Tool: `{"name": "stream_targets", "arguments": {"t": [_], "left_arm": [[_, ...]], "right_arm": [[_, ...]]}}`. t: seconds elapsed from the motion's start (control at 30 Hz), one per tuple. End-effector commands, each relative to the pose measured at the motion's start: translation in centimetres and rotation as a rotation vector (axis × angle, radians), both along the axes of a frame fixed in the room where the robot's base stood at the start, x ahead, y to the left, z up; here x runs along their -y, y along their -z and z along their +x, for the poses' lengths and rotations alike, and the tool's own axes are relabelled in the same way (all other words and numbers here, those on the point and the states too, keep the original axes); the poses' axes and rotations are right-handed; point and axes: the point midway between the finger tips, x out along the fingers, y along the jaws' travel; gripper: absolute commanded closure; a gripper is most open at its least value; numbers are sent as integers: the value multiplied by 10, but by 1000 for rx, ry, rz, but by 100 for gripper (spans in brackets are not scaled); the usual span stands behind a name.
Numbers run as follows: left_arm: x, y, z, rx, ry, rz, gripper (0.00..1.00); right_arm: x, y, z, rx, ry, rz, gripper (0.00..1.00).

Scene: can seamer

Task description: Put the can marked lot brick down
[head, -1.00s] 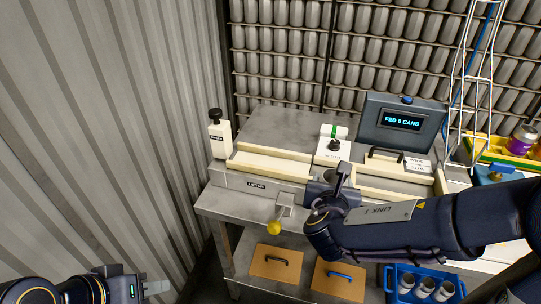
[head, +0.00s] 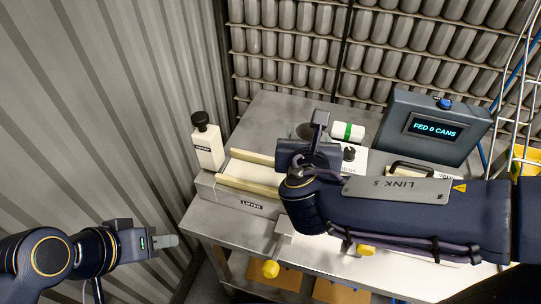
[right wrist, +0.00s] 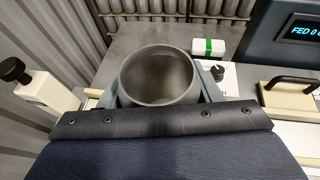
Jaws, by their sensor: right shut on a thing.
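My right gripper (right wrist: 158,92) is shut on a grey, open-topped can (right wrist: 158,62), with a finger on either side of it. The can is upright or nearly so, and looks empty inside. No lot mark shows on it. In the head view only a little of the grey can (head: 304,131) shows behind the right gripper, above the bench machine near its cream rails (head: 248,188). Whether its base touches anything is hidden. My left gripper (head: 166,241) is at the lower left, away from the machine; its finger gap cannot be made out.
A white block with a green band (head: 348,132) and a black knob (head: 349,153) are close right of the can. A black-capped white post (head: 207,148) stands left. The display (head: 432,127) reads "FED 0 CANS". The grey deck (head: 275,118) behind is mostly bare.

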Motion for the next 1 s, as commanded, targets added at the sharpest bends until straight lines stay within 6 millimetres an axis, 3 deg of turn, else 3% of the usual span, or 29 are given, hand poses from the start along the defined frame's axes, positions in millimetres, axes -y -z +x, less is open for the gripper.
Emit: {"name": "stream_targets", "arguments": {"t": [0.2, 0.4, 0.67, 0.87, 1.0], "left_arm": [[0, -2, 0, 0, 0, 0, 64], [0, 0, 0, 0, 0, 0, 64], [0, -1, 0, 0, 0, 0, 64], [0, -4, 0, 0, 0, 0, 64], [0, -4, 0, 0, 0, 0, 64]], "right_arm": [[-41, 27, 35, -3, -1, -8, 67], [-62, 63, 53, -2, 1, -5, 67], [-73, 81, 63, -1, 1, -2, 67], [-74, 108, 63, -1, 0, -3, 67], [-74, 111, 63, 0, 2, 1, 67]]}}
